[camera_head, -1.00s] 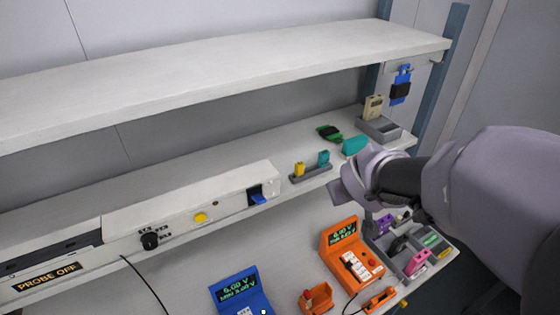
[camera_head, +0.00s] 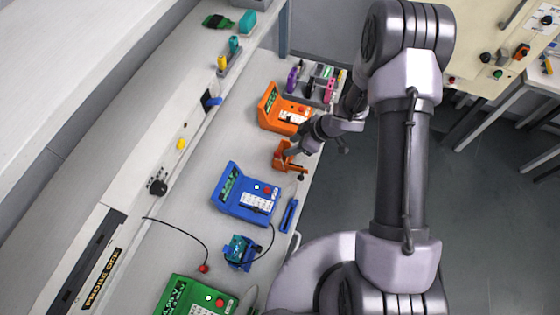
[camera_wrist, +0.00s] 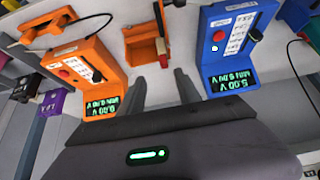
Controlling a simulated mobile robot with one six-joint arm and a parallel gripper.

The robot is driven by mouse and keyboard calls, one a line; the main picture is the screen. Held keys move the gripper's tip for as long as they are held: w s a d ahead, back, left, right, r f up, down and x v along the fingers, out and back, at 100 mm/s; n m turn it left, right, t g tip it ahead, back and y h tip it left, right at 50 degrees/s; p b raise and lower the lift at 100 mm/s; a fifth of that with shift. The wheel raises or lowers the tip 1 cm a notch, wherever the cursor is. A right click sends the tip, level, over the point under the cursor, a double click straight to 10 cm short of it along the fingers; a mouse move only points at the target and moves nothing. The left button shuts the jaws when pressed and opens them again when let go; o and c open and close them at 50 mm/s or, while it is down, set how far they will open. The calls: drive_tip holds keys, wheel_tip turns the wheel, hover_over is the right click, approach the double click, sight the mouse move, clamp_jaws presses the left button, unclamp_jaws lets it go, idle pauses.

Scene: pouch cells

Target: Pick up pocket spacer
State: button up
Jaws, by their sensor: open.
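My gripper (camera_wrist: 161,84) is open, its two dark fingers apart with nothing between them. In the head view my gripper (camera_head: 297,148) is beside the small orange holder (camera_head: 281,162) on the bench. In the wrist view the orange holder (camera_wrist: 137,36) lies just beyond the fingertips, with a small red part (camera_wrist: 161,46) at its side. I cannot tell for sure which piece is the pocket spacer. Part of the holder is hidden by the gripper in the head view.
An orange meter (camera_head: 276,112) and a blue meter (camera_head: 232,201) stand on either side of the orange holder. A blue holder (camera_head: 232,262), a green meter (camera_head: 185,296) and a loose cable lie nearer. A rack of coloured pieces (camera_head: 328,74) stands at the bench's far end.

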sight(280, 154)
drive_tip(key=x, duration=0.2)
drive_tip(key=b+x, duration=0.1)
drive_tip(key=x, duration=0.2)
drive_tip(key=s+b+x, duration=0.1)
drive_tip(key=x, duration=0.1)
drive_tip(key=shift+f, duration=0.25)
clamp_jaws()
idle(1.0)
